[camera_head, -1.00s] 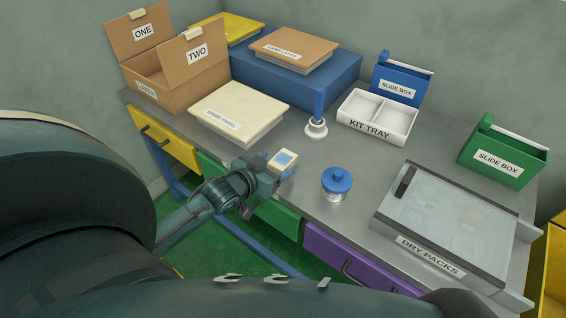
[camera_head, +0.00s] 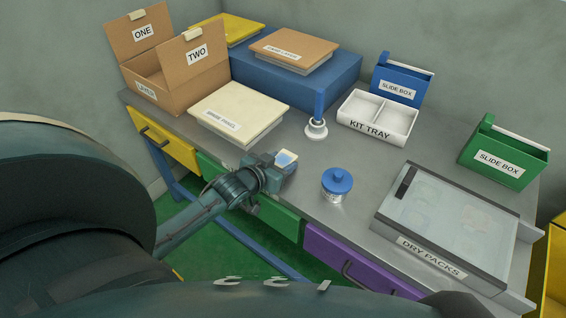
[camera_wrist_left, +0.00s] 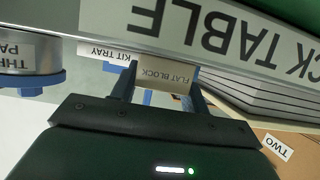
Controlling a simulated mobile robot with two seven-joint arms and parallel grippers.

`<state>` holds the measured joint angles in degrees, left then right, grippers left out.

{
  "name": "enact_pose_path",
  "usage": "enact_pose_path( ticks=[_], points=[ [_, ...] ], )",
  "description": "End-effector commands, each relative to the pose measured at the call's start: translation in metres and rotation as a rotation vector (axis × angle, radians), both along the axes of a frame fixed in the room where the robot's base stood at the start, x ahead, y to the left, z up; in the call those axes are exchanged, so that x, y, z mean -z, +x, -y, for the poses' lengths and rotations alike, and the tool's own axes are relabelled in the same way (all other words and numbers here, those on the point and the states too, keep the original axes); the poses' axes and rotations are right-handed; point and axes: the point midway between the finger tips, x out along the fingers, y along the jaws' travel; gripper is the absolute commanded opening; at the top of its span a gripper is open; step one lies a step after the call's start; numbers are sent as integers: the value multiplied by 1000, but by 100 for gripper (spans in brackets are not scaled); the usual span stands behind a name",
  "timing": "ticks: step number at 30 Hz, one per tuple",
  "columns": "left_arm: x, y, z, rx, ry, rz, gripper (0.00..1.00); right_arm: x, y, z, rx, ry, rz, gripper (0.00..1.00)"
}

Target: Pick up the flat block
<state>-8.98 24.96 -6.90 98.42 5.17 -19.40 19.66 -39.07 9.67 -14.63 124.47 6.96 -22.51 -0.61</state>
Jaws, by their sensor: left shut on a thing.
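The flat block (camera_head: 287,157), small and cream with a blue patch on top, is at the table's front edge in the head view. In the left wrist view its cream face (camera_wrist_left: 165,76) reads FLAT BLOCK upside down. My left gripper (camera_head: 281,162) reaches in from the left and is shut on the block. In the left wrist view the block sits between the two fingers of my left gripper (camera_wrist_left: 158,86). Whether it still touches the table is hard to tell. My right gripper is not in view.
On the grey table (camera_head: 310,185) a blue-lidded jar (camera_head: 336,184) stands right of the block. A white post base (camera_head: 316,128) and kit tray (camera_head: 378,117) stand behind. A cream-lidded stack (camera_head: 238,112) is behind left, the dry packs case (camera_head: 445,220) at right.

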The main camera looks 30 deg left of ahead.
Motion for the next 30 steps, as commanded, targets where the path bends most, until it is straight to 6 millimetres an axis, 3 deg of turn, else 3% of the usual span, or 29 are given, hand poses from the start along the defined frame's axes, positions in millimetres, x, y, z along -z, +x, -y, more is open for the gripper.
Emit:
enact_pose_path(
  ticks=[11,24,30],
  points=[
    [-6,0,0,0,1,1,22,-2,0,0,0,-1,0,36],
    [-86,1,0,0,1,3,22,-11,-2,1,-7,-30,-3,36],
    [-100,0,0,0,0,2,22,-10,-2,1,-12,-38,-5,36]
  ],
)
